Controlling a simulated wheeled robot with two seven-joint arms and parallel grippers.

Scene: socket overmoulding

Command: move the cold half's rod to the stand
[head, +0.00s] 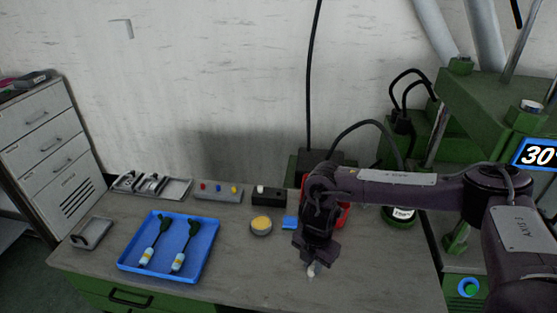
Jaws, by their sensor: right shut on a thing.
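My right gripper (313,262) reaches down over the front middle of the table from the arm on the right. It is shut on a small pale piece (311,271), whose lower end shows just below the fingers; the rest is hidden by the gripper. I cannot tell whether this is the rod, or whether it touches the table. No stand can be clearly identified. My left gripper is out of view.
On the table (245,285) are a grey metal tray (182,187), a box with coloured buttons (218,194), a black block (268,197), a round yellow-topped tin (261,225) and a small grey dish (91,233). A green press (440,100) stands right. The front middle is mostly clear.

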